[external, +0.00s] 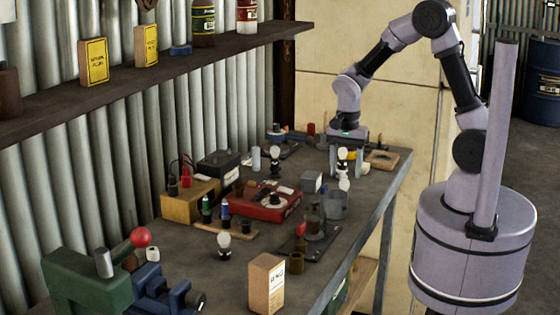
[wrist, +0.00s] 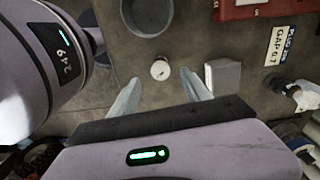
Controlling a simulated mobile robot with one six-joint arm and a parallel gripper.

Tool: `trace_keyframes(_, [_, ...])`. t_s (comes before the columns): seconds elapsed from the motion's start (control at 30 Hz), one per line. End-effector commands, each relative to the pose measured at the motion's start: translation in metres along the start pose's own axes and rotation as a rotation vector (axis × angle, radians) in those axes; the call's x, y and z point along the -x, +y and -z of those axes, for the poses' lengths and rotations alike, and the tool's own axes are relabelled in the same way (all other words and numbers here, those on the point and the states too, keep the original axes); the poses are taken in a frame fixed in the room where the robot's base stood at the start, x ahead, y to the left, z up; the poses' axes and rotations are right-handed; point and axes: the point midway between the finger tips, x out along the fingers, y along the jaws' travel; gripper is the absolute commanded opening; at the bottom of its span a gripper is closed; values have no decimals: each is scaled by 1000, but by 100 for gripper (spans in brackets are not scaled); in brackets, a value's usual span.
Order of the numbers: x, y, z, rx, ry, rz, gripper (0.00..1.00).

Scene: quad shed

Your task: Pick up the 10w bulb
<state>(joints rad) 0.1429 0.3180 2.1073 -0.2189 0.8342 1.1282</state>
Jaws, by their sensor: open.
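A small white bulb (wrist: 160,70) shows from above in the wrist view, just ahead of the gap between my fingertips. Its marking is too small to read. The external view shows what appears to be the same white bulb (external: 344,184) beside a grey cup. My gripper (external: 347,176) is open and empty, pointing down above the far part of the bench. In the wrist view, its fingers (wrist: 160,78) stand apart on either side of the first bulb's line. I cannot tell which bulb is 10w.
The grey cup (wrist: 150,14) and a grey box (wrist: 222,76) flank the first bulb. A red instrument (external: 267,201) lies to the left. More bulbs stand at the back (external: 275,160) and front (external: 223,241). A shelf (external: 150,72) runs along the wall.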

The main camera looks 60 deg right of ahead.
Motion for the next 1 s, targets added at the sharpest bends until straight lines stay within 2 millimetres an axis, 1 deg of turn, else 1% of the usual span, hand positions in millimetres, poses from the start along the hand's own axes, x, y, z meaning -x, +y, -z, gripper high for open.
trace_keyframes(0.13, [-18,-1,-1,0,-1,0,56])
trace_keyframes(0.3, [-52,-1,-2,1,-1,-2,56])
trace_keyframes(0.37, [-55,-1,-2,0,-1,-1,56])
trace_keyframes(0.5, [-52,-2,-2,0,0,0,56])
trace_keyframes(0.53, [-52,-2,-2,0,0,0,54])
trace_keyframes(0.57, [-52,-2,-2,0,0,0,48])
trace_keyframes(0.7, [-52,-2,-2,0,0,0,21])
trace_keyframes(0.77, [-52,-2,-2,0,0,0,9])
trace_keyframes(0.8, [-52,-2,-2,0,0,0,1])
trace_keyframes(1.0, [-52,-2,-2,1,0,1,0])
